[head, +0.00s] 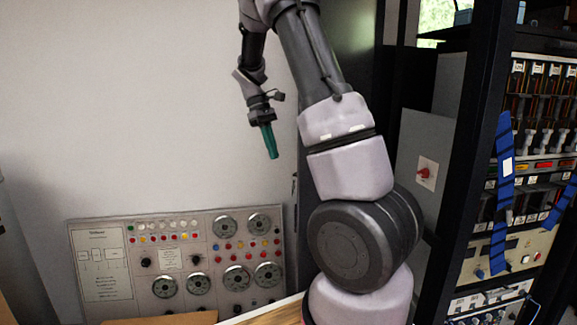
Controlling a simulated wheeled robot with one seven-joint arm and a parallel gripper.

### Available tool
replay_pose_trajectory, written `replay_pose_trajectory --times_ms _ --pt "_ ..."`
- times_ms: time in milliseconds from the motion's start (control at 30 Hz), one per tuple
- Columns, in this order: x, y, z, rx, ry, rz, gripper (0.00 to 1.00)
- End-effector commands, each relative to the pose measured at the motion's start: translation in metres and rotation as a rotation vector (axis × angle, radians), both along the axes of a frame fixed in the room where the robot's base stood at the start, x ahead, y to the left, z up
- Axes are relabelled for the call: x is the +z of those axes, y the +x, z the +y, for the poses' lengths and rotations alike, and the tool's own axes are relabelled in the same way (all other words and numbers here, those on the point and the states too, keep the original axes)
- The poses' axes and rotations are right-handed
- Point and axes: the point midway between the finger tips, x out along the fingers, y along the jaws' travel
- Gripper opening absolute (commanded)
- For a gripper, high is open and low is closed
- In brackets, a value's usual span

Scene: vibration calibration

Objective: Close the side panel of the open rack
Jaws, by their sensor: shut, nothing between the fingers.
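The open rack (482,140) is a tall black frame at the right, with rows of instruments inside. A tall dark panel (353,60) stands left of it, behind my arm, and looks like its side panel swung out. A small handle-like part (294,188) shows at the panel's left edge. My arm hides much of the panel, including any hinge. My gripper (270,154), with green fingers, is shut and empty. It points down in front of the pale wall, left of the panel's edge and apart from it in the picture.
A control board (180,262) with dials and coloured buttons stands low at the left. A wooden surface (275,314) shows at the bottom. A grey plate with a red knob (424,172) is between my arm and the rack. Blue striped straps (503,190) hang at the rack.

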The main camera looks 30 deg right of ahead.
Motion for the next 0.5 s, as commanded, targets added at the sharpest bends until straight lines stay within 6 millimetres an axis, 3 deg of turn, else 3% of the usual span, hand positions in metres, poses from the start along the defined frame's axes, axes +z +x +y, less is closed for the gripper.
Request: replay_pose_trajectory --times_ms 200,500 --pt "-0.040 -0.017 -0.008 -0.001 0.000 0.001 0.00" --pt "-0.037 -0.048 -0.022 0.000 0.000 -0.001 0.00"
